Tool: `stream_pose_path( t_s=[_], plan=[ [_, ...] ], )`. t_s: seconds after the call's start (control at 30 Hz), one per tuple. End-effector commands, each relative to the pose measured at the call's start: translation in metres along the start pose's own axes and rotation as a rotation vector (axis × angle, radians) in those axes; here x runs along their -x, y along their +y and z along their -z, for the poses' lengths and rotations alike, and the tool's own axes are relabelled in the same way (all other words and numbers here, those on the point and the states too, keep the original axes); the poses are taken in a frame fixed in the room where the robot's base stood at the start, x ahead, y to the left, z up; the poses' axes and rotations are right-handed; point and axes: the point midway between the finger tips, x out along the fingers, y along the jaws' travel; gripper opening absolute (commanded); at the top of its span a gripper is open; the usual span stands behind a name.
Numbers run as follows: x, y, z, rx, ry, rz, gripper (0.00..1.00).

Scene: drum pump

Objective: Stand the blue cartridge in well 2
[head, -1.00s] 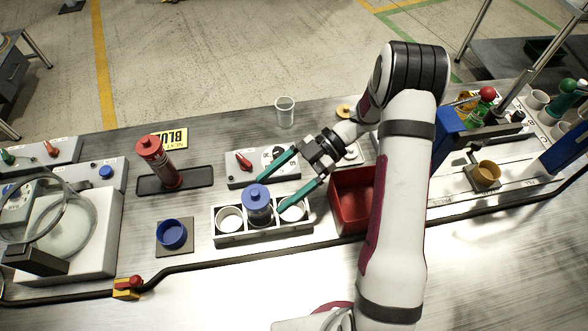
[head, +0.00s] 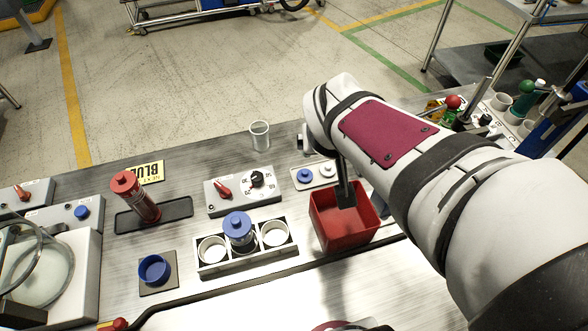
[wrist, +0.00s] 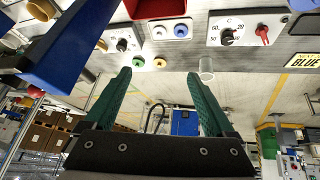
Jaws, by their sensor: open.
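The blue cartridge (head: 238,229) stands upright in the middle well of the white three-well rack (head: 222,269). Its blue cap shows above the rack, and the wells on either side look empty. I cannot read any well numbers. My gripper (wrist: 157,100) is open in the wrist view, with two green fingers spread apart and nothing between them. It is clear of the cartridge. In the head view my arm mostly hides the gripper, on the right near the red bin (head: 336,242). The cartridge does not show in the wrist view.
A red cartridge (head: 142,200) stands on a dark tray at the left. A blue cup (head: 154,269) sits on a pad left of the rack. Behind the rack are a dial panel (head: 230,205) and a clear cup (head: 260,136). The red bin stands right of the rack.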

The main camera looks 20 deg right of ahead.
Motion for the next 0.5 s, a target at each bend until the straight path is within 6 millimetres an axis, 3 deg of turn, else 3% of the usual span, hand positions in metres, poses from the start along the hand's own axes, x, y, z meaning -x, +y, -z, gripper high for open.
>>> stream_pose_path(
  t_s=[0.03,0.1,0.2,0.3,0.5],
  plan=[
    [0.016,-0.007,-0.049,-0.073,-0.135,0.025,0.89],
    [0.038,-0.022,-0.113,-0.159,-0.334,0.078,0.89],
    [0.066,-0.043,-0.168,-0.223,-0.522,0.153,0.89],
    [0.080,-0.052,-0.190,-0.248,-0.607,0.190,0.89],
    [0.082,-0.054,-0.193,-0.253,-0.620,0.194,0.89]
  ],
)
